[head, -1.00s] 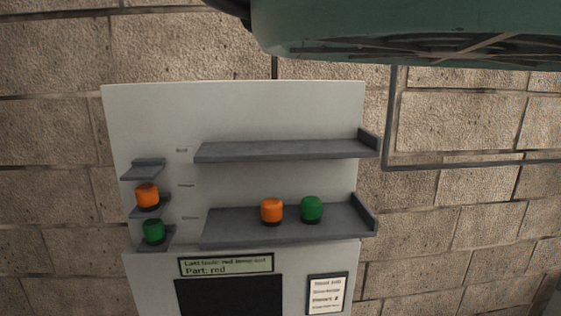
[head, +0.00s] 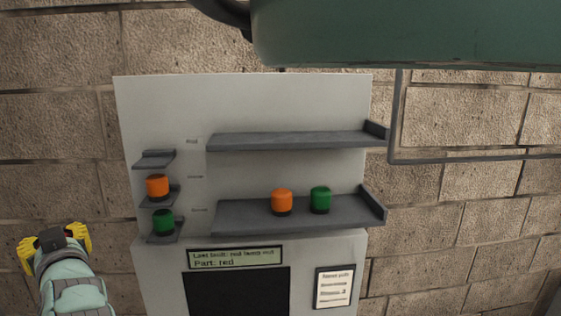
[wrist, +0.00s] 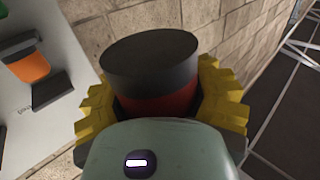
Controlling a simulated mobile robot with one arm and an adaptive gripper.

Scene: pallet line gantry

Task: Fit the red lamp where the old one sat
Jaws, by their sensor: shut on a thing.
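My gripper (head: 54,239) is at the lower left in the head view, left of the panel and apart from it. Its yellow fingers are shut on the red lamp (wrist: 160,104), seen in the wrist view with its broad black end facing away from the palm. The head view shows only a dark part between the fingers. On the panel's left, the top small shelf (head: 155,159), by the uppermost label, is empty. The small shelves below hold an orange lamp (head: 157,186) and a green lamp (head: 163,221).
The wide upper shelf (head: 290,141) is empty. The wide lower shelf (head: 245,217) holds another orange lamp (head: 281,201) and green lamp (head: 320,199). A display (head: 235,258) reads "Part: red". A large green body (head: 400,35) hangs across the top. Stone wall surrounds the panel.

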